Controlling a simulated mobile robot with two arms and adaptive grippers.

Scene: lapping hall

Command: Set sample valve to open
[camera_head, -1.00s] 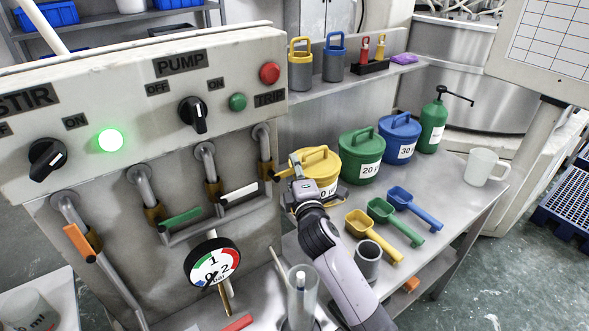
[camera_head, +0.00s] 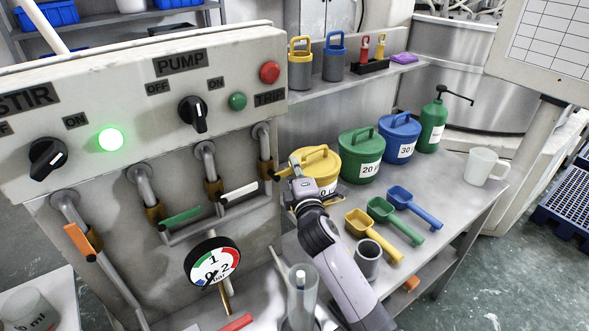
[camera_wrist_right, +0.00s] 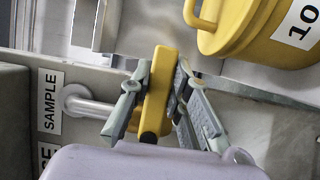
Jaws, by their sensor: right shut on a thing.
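The sample valve has a yellow lever handle (camera_wrist_right: 157,88), seen in the right wrist view beside the SAMPLE label (camera_wrist_right: 50,101) and a grey pipe. My right gripper (camera_wrist_right: 160,78) is shut on this handle, with one finger on each side of it. In the head view the yellow handle (camera_head: 283,173) juts out to the right from the brass valve body (camera_head: 265,170) at the right end of the panel. My right gripper (camera_head: 297,183) reaches it from below right and partly hides it. My left gripper is not in view.
A yellow lidded bucket (camera_head: 322,165) stands close behind my right gripper, with a green bucket (camera_head: 361,157) and a blue one beyond. A pressure gauge (camera_head: 212,262) and clear cylinder (camera_head: 301,295) stand left.

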